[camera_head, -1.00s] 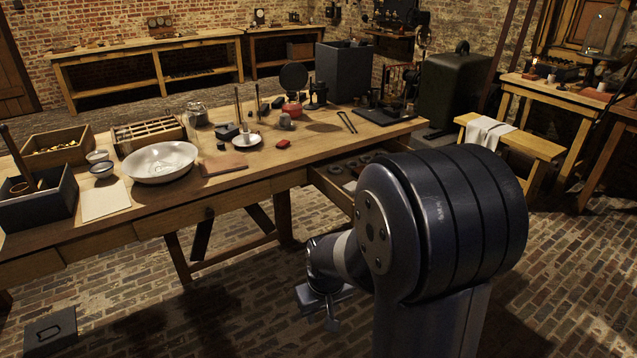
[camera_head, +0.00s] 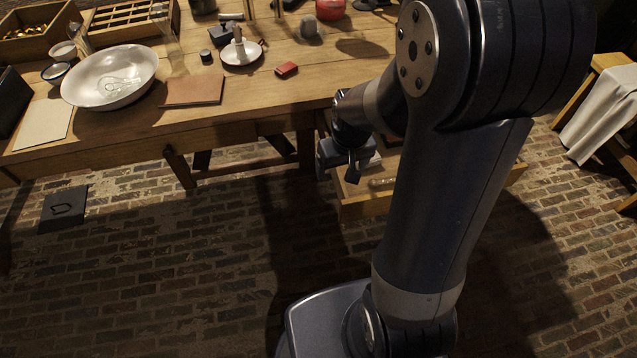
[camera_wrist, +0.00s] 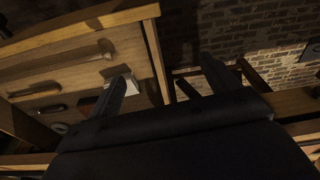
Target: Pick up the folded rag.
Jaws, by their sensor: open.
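A small pale, flat thing (camera_wrist: 117,71) that may be the folded rag lies in the open drawer (camera_wrist: 70,65), partly hidden behind one finger in the wrist view. It shows pale beside my gripper in the head view (camera_head: 371,160). A white cloth (camera_head: 601,108) hangs over the bench at the right, draped rather than neatly folded. My gripper (camera_head: 338,170) is open and empty, close to the drawer's left side. In the wrist view its fingers (camera_wrist: 166,82) are spread across the drawer's wall, one toward the drawer and one over the floor side.
The drawer also holds a wooden-handled tool (camera_wrist: 70,58) and a dark tool (camera_wrist: 50,109). The workbench (camera_head: 280,95) above carries a white basin (camera_head: 110,78), a brown leather-like sheet (camera_head: 194,91) and a red block (camera_head: 287,69). Brick floor is open in front.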

